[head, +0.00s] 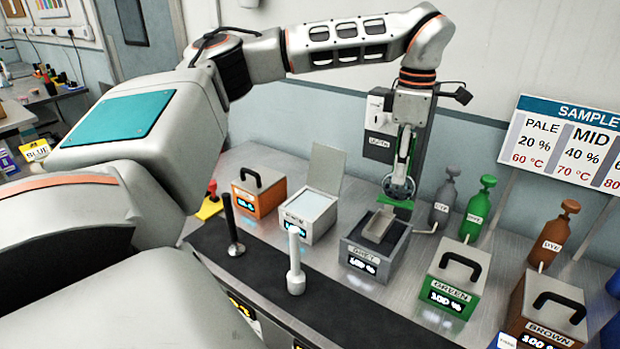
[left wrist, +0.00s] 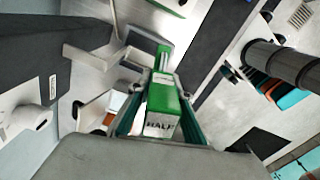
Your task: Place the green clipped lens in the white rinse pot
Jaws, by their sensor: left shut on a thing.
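The green clip (left wrist: 162,105) shows in the left wrist view, marked HALF, between the fingers of my left gripper (head: 405,150). In the head view the round lens (head: 398,187) hangs below those fingers at the meter stand, in front of the back wall. My left gripper is shut on the clip. The white rinse pot (head: 308,213) stands left of the grey pot, with its lid (head: 326,169) raised; its front label is too small to read surely. The lens is apart from it, to its right. My right gripper is not in view.
The grey pot (head: 375,248) stands open just below the lens. An orange pot (head: 259,192) is left of the white one; green (head: 453,280) and brown (head: 545,310) pots are to the right. A white post (head: 295,265) and black post (head: 232,225) stand in front.

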